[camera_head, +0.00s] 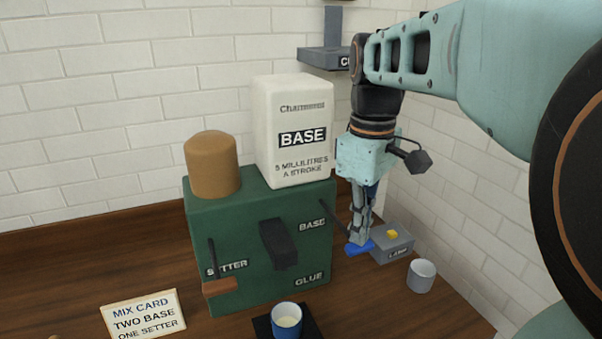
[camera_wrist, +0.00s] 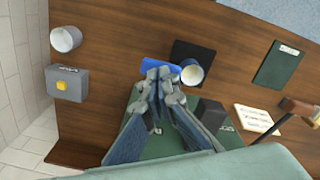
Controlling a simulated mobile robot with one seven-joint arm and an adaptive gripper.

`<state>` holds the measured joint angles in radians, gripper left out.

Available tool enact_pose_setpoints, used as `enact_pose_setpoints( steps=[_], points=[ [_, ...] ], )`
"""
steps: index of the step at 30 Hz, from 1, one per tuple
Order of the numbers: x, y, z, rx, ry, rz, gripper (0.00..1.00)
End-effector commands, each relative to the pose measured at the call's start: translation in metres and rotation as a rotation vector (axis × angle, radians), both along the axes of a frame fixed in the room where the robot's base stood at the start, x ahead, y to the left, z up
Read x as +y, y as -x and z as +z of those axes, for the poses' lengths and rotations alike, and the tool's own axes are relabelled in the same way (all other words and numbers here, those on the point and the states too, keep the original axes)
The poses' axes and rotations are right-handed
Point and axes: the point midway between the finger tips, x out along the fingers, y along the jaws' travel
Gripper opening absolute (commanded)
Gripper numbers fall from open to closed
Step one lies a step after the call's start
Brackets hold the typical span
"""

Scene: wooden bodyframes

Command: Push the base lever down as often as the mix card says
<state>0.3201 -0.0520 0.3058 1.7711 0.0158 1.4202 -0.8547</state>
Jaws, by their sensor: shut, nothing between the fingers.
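The mix card (camera_head: 143,315) at lower left reads "TWO BASE, ONE SETTER"; it also shows in the wrist view (camera_wrist: 253,119). The base lever has a blue handle (camera_head: 358,248) on a thin dark rod at the right side of the green dispenser (camera_head: 260,232), by the word BASE. The handle also shows in the wrist view (camera_wrist: 150,66). My gripper (camera_head: 359,238) is shut and empty, fingertips right at the blue handle, seemingly on top; contact is not certain. A blue cup (camera_head: 287,332) with pale liquid (camera_head: 288,321) stands on a black mat before the spout.
The setter lever (camera_head: 219,287) has a brown handle at the dispenser's left front. A grey box with a yellow button (camera_head: 392,234) and an empty-looking pale cup (camera_head: 421,275) stand to the right. A dark green board (camera_wrist: 277,65) lies on the table.

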Motion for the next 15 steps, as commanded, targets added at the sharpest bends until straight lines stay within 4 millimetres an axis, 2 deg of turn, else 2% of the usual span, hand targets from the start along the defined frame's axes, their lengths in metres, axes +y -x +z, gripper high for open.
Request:
enact_pose_setpoints(
  steps=[9,15],
  points=[
    [0.0,0.0,-0.018,0.0,0.0,0.0,0.0],
    [0.0,0.0,-0.016,0.0,0.0,0.0,0.0]
  ],
)
